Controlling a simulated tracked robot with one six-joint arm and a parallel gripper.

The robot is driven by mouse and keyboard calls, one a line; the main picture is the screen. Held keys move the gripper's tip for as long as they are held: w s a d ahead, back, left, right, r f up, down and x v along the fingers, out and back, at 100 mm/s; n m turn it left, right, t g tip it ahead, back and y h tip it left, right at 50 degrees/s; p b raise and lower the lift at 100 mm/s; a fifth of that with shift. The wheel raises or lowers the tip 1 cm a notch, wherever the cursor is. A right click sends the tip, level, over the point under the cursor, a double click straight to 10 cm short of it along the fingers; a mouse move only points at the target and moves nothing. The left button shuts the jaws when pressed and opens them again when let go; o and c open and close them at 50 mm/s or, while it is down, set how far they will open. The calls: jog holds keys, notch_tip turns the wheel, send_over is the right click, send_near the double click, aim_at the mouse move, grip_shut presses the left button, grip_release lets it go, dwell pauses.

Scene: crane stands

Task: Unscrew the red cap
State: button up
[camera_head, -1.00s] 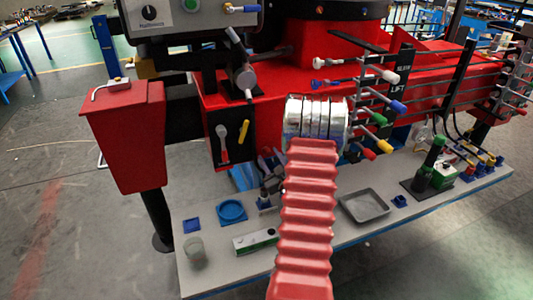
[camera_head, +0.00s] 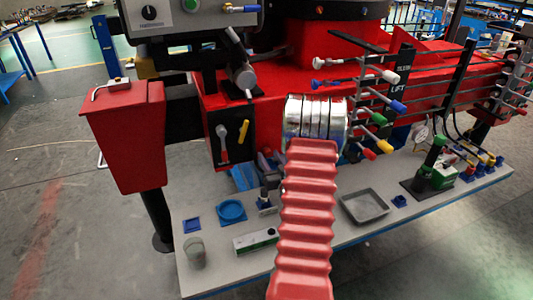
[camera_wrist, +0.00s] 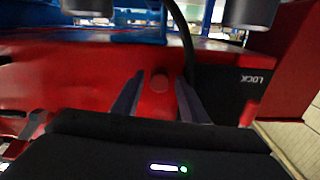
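In the wrist view a small round red cap (camera_wrist: 159,83) stands up in front of a red surface. My gripper (camera_wrist: 160,77) shows there as two dark bluish fingers, one on each side of the cap. The fingers are spread, and a narrow red gap seems to show between each finger and the cap. I cannot tell how deep the cap sits between them. In the head view my red ribbed arm reaches toward the red crane (camera_head: 255,88). My gripper and the cap are hidden there.
Coloured levers (camera_head: 378,119) stick out beside the arm. A red bin (camera_head: 127,137) hangs at left.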

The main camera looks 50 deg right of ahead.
jog(key=shift+m, duration=2.6)
jog(key=shift+r, duration=0.1)
jog(key=shift+c, duration=0.4)
grip_shut()
jog(key=shift+s, duration=0.1)
jog(key=shift+n, duration=2.6)
